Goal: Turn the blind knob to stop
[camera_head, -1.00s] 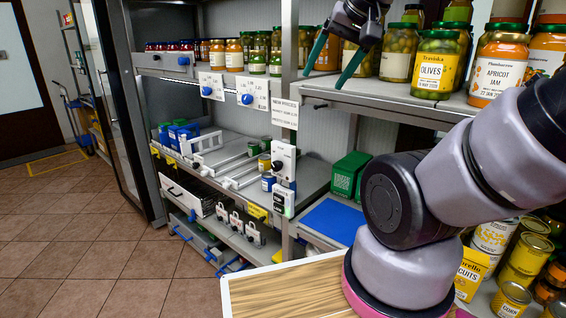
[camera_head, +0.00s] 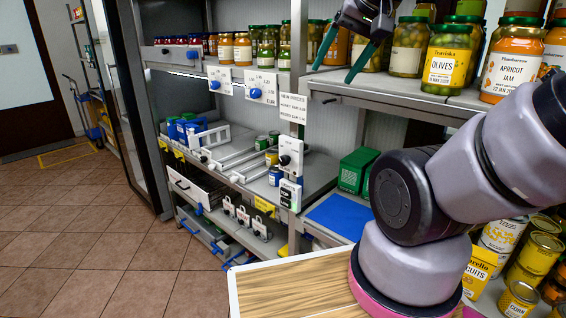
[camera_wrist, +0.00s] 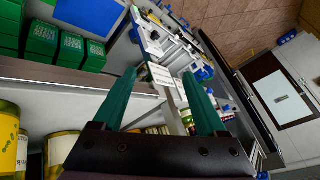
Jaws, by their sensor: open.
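Two blue knobs sit on white plates along the upper shelf edge, a left one (camera_head: 214,85) and a right one (camera_head: 255,93). A black knob (camera_head: 285,160) sits on a white plate on the shelf post, above a small white box with a green light (camera_head: 289,194). I cannot tell which of them is the blind knob. My gripper (camera_head: 335,72) is open and empty, up by the right-hand jar shelf, right of these knobs and touching none. Its green fingers also show in the wrist view (camera_wrist: 160,74), pointing towards a white label card (camera_wrist: 162,76) and the shelving.
Jars of olives (camera_head: 447,62) and apricot jam (camera_head: 514,64) stand on the upper right shelf close to my gripper. Green boxes (camera_head: 356,170) and a blue mat (camera_head: 339,215) are below. A wooden board (camera_head: 290,285) lies in front.

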